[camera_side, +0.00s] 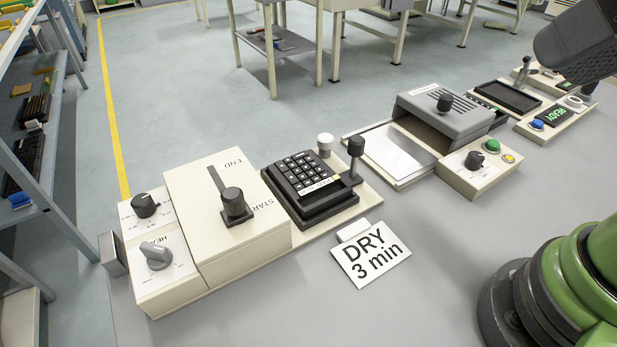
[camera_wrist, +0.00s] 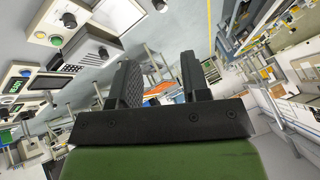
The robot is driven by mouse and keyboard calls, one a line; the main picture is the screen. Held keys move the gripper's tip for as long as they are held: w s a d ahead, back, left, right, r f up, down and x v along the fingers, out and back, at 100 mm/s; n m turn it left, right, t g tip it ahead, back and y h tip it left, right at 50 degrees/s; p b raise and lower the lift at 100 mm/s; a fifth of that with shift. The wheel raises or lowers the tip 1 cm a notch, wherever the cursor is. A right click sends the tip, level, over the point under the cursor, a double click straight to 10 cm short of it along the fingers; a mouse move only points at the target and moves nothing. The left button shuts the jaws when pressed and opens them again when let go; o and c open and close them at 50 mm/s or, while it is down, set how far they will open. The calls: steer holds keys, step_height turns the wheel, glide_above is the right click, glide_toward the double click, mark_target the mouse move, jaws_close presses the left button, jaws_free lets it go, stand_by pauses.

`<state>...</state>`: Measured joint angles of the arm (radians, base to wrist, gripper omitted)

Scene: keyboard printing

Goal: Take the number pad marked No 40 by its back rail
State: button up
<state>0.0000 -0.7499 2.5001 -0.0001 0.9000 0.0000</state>
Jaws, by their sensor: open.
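A black number pad (camera_side: 303,178) with several dark keys sits on a cream base in the middle of the bench in the side view. A yellowish label strip lies along its near edge; I cannot read its number. A black rail or ledge (camera_side: 329,205) runs along the side nearest the camera. A dark knobbed lever (camera_side: 355,158) stands at its right corner. My gripper (camera_wrist: 158,68) shows in the wrist view with two dark fingers apart and nothing between them. The number pad is not clearly seen in the wrist view.
A cream box with a START–END slide handle (camera_side: 234,205) stands left of the pad. Knobs (camera_side: 155,256) are at far left. A DRY 3 min card (camera_side: 371,253) lies in front. A grey-lidded machine (camera_side: 444,115) stands to the right.

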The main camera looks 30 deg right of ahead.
steer(key=c, duration=0.4)
steer(key=shift+o, duration=0.2)
steer(key=shift+w, duration=0.1)
